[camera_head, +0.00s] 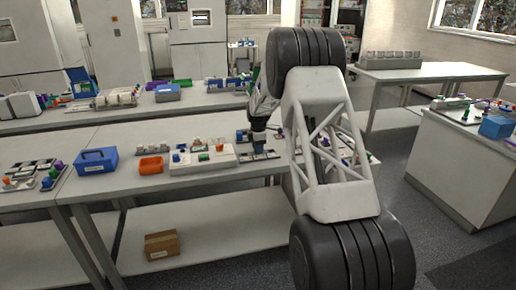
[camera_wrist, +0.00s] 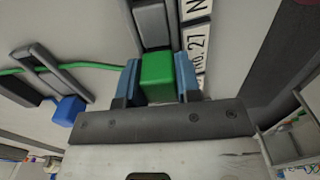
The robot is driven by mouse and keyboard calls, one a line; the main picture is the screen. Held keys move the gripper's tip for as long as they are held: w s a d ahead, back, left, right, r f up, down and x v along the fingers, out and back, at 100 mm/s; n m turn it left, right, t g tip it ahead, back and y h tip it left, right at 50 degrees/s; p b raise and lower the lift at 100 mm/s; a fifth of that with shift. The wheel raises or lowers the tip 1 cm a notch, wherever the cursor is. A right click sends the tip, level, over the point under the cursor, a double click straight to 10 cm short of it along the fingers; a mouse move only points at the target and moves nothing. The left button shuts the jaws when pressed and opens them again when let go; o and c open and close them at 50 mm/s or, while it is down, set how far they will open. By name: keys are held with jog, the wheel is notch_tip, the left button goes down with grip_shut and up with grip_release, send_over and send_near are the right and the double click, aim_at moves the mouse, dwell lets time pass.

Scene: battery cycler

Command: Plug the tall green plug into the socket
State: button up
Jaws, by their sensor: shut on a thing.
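In the wrist view, my gripper (camera_wrist: 157,82) is shut on a green block-shaped plug (camera_wrist: 157,77), held between its two blue fingertips. A grey slot-like fixture (camera_wrist: 152,24) shows directly beyond the green plug; I cannot tell whether the plug touches or enters it. In the head view, my gripper (camera_head: 259,139) points down over the right end of the white cycler unit (camera_head: 222,160) on the near bench. The plug in the jaws is too small to make out there.
In the wrist view, a blue plug (camera_wrist: 68,110) and a green cable (camera_wrist: 90,67) lie to the left, and a label strip (camera_wrist: 196,45) to the right. On the bench, a blue box (camera_head: 96,161) and an orange bin (camera_head: 151,166) stand left of the white unit.

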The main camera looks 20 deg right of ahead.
jog(key=shift+f, duration=0.1)
jog(key=o, duration=1)
jog(key=shift+r, duration=3.9)
